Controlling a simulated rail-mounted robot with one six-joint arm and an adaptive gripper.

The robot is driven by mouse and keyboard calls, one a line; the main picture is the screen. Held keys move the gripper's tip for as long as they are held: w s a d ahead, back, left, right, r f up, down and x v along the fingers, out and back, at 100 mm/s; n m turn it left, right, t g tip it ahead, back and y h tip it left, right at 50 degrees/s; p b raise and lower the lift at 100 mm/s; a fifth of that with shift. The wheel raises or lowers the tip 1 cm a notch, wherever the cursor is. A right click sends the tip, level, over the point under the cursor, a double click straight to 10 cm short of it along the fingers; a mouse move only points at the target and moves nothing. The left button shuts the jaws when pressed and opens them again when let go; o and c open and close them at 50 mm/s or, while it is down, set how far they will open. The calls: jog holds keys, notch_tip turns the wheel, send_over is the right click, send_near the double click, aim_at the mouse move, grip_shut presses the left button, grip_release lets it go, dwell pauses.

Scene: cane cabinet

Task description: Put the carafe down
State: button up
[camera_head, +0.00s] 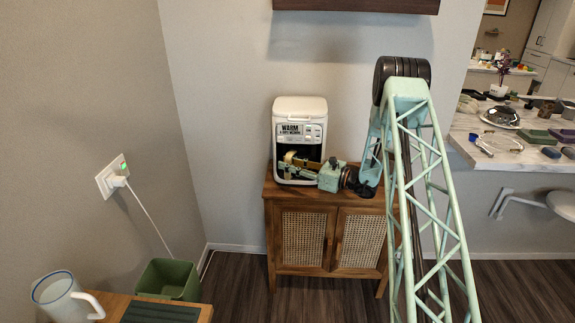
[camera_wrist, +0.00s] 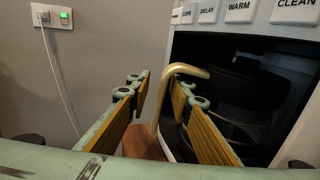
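The carafe is a dark vessel (camera_wrist: 235,85) in the black bay of the white coffee maker (camera_head: 301,109). Its tan, curved handle (camera_wrist: 186,69) reaches out toward my gripper. In the wrist view my gripper (camera_wrist: 160,92) has its two yellow-padded fingers apart, one on each side of the handle's downward part. I see gaps between the pads and the handle, so the gripper looks open around it. In the head view my gripper (camera_head: 297,167) is at the front of the bay. The carafe's base is hidden in the dark bay.
The coffee maker stands on a wooden cane-door cabinet (camera_head: 318,198) against the wall. A dark shelf (camera_head: 356,5) hangs above. A plugged-in outlet (camera_head: 113,176) is on the left wall. A white mug (camera_head: 62,298) and green bin (camera_head: 170,279) are at lower left.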

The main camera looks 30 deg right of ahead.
jog(key=shift+r, duration=0.1)
dwell(0.3)
jog(key=shift+s+d, duration=0.35)
jog(key=p+v, duration=0.2)
jog(key=v, duration=0.9)
jog(key=shift+r, duration=0.1)
dwell(0.4)
